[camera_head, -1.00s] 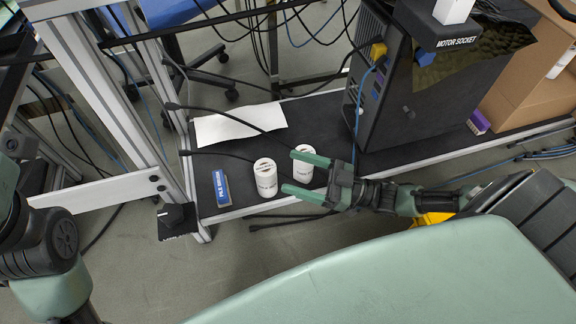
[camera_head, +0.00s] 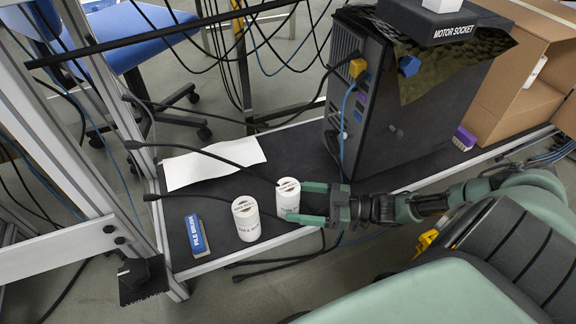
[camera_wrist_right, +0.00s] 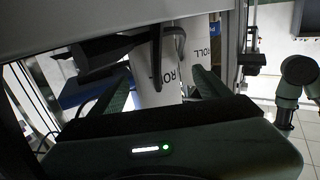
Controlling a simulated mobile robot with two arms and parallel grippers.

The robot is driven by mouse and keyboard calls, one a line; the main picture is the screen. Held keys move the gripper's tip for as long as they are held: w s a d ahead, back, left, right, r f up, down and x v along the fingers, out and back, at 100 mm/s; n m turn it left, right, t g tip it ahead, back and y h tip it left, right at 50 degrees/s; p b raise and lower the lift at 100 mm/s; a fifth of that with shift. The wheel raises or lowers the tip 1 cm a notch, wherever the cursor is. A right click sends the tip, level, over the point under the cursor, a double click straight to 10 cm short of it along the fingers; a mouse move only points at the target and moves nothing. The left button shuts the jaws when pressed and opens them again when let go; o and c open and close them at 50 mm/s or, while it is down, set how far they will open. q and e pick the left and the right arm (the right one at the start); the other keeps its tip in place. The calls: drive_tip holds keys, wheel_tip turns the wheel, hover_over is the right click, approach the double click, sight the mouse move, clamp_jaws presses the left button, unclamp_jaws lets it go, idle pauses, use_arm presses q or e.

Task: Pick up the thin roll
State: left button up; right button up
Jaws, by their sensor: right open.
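Two white rolls stand upright on the black shelf (camera_head: 250,180). The right roll (camera_head: 287,192) is at my right gripper; the left roll (camera_head: 246,219) stands apart from it. Both labels are small, and I cannot surely read which says thin. My right gripper (camera_head: 296,203) is open, with one finger behind the right roll and one in front of its lower part. I cannot tell whether the fingers touch it. In the right wrist view a white roll (camera_wrist_right: 153,67) shows between the spread fingers (camera_wrist_right: 165,78), partly hidden by a black cable. My left gripper is not in view.
A blue box (camera_head: 196,236) lies left of the rolls, and a white sheet (camera_head: 215,163) lies behind them. Black cables cross near the rolls. A black computer tower (camera_head: 395,120) stands to the right, with a cardboard box (camera_head: 530,75) beyond. A metal post is at the left.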

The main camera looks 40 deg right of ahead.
sight(279, 199)
drive_tip(key=b+x, duration=0.2)
drive_tip(key=x, duration=0.1)
drive_tip(key=b+x, duration=0.2)
drive_tip(key=shift+w+f, duration=0.25)
drive_tip(key=shift+w, duration=0.05)
drive_tip(key=shift+w+a+r, duration=0.15)
drive_tip(key=shift+w+a, duration=0.1)
drive_tip(key=shift+c, duration=0.4)
clamp_jaws()
